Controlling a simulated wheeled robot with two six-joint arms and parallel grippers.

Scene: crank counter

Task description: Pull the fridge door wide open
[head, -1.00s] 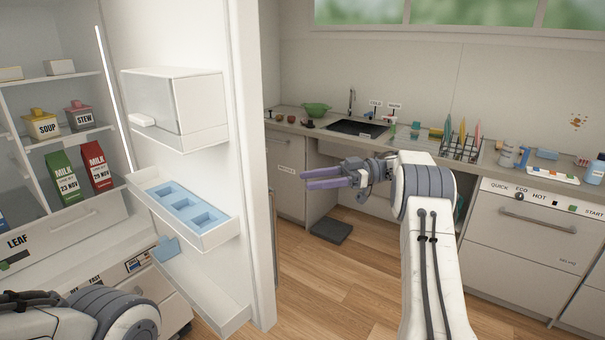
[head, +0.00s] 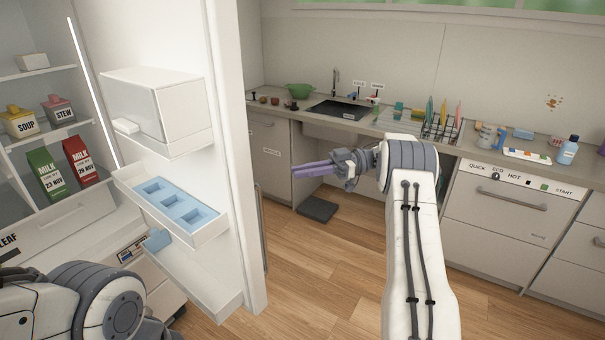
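The white fridge door (head: 238,130) stands open in the head view, its inner side with bins facing me. Left of it the fridge interior (head: 55,150) shows shelves with cartons. A handle bar (head: 262,225) shows in part at the door's far edge. My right gripper (head: 312,170), with purple fingers, is to the right of the door and apart from it, over the floor. The fingers lie close together in this view, and the gap between them cannot be made out. My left arm comes in at the lower left; its gripper is out of view.
The door carries a lidded bin (head: 160,108) and a tray with a blue insert (head: 175,208). A counter with a sink (head: 340,110) and drawers runs along the back and right. A dark mat (head: 317,209) lies on the otherwise clear wooden floor.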

